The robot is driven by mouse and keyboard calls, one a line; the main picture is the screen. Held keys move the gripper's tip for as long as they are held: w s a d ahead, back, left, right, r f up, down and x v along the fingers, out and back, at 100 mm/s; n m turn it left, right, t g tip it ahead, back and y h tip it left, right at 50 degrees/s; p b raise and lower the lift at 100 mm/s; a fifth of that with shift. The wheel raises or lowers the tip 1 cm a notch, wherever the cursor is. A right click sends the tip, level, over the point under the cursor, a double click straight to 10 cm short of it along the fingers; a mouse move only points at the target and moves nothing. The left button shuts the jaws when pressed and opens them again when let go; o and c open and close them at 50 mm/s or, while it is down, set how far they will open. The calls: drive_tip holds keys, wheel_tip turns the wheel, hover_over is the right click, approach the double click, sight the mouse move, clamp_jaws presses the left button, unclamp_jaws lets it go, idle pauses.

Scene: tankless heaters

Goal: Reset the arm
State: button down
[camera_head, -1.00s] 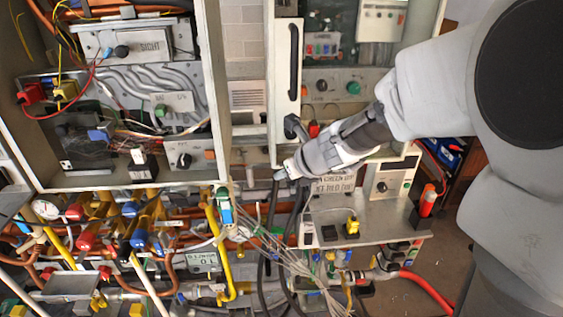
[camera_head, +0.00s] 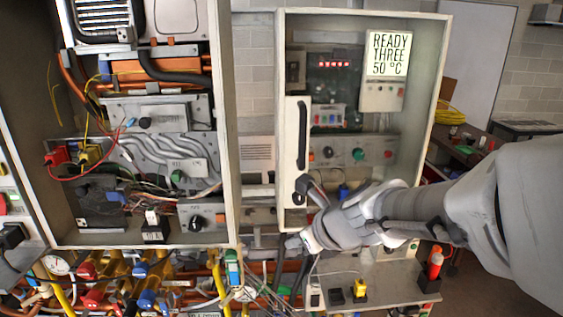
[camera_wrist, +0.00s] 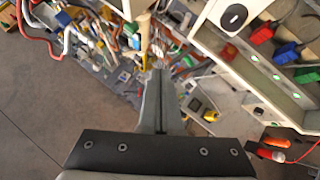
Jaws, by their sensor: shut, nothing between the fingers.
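My arm (camera_head: 440,212) reaches in from the right edge of the head view. My gripper (camera_head: 297,243) is at its end, in front of the lower edge of the right cabinet, pointing left. In the wrist view the two fingers of my gripper (camera_wrist: 159,75) lie together, shut and empty. Whether the fingertips touch anything behind them cannot be told from the head view.
A black handle (camera_head: 302,135) and a grey shelf (camera_head: 390,296) are near my gripper. Coloured valves and pipes (camera_head: 110,285) fill the lower left.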

drive_tip(key=s+d+f+n+h+b, duration=0.1)
drive_tip(key=s+d+n+b, duration=0.1)
drive_tip(key=s+n, duration=0.4)
drive_tip(key=s+d+f+n+g+h+b, duration=0.1)
drive_tip(key=s+d+n, duration=0.4)
drive_tip(key=n, duration=0.7)
drive_tip(key=s+d+f+n+g+h+b, duration=0.1)
drive_tip(key=s+d+f+n+h+b, duration=0.1)
drive_tip(key=s+n, duration=0.5)
drive_tip(key=d+n+h+b, duration=0.1)
drive_tip(key=n, duration=0.2)
drive_tip(key=shift+d+b, duration=0.3)
